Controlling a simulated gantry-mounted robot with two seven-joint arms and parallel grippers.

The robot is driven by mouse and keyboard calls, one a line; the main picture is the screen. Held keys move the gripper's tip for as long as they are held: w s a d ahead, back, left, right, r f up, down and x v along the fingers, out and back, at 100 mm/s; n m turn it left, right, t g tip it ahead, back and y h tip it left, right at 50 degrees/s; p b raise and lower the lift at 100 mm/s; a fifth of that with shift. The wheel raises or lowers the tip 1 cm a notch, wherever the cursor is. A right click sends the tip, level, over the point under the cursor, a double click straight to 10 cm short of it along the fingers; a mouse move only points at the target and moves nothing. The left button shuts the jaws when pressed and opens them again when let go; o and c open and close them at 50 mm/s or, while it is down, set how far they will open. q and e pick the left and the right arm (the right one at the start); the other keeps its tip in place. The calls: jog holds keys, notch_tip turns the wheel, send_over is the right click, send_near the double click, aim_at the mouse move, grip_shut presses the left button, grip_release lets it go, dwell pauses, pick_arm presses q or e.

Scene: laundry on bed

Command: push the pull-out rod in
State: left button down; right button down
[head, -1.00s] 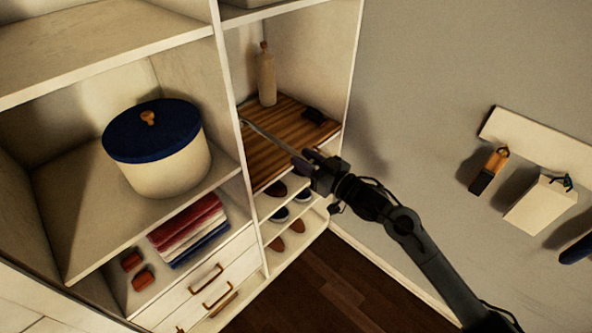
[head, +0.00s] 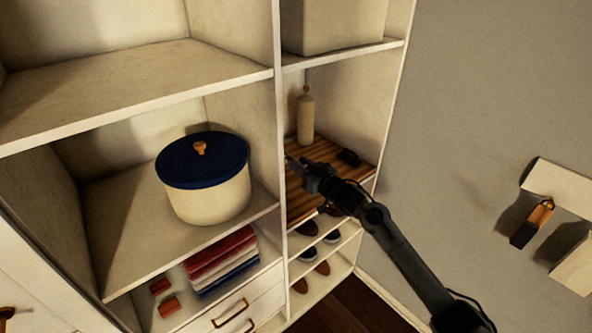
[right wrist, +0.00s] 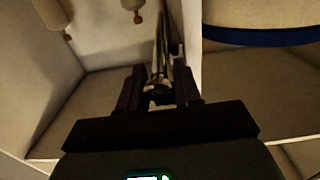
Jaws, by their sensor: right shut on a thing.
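The pull-out rod (right wrist: 160,50) is a thin metallic bar running away from me in the right wrist view. My right gripper (right wrist: 158,82) is shut on it, with a dark finger on each side. In the head view my right gripper (head: 303,168) is in the right-hand bay of the wardrobe, above the striped wooden shelf and close to the upright divider. Only a short grey piece of the rod shows there, and the rest is hidden by the gripper and the divider. My left gripper is out of view.
The upright divider (head: 279,120) stands just left of the right gripper. A blue-lidded pot (head: 208,200) sits in the left bay. Shoes are below.

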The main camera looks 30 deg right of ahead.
jog(key=shift+r, duration=0.15)
jog(key=c, duration=0.8)
grip_release()
jog(key=shift+s, duration=0.1)
jog(key=shift+s, duration=0.25)
jog(key=shift+s+d+b, duration=0.15)
jog(key=shift+s+b, duration=0.2)
jog(key=shift+s, duration=1.35)
jog(key=shift+s+d+b, duration=0.2)
jog(key=shift+s+b, duration=0.2)
jog(key=shift+s, duration=1.25)
jog(key=shift+s+d+b, duration=0.15)
jog(key=shift+s+b, duration=0.2)
jog(key=shift+s, duration=1.35)
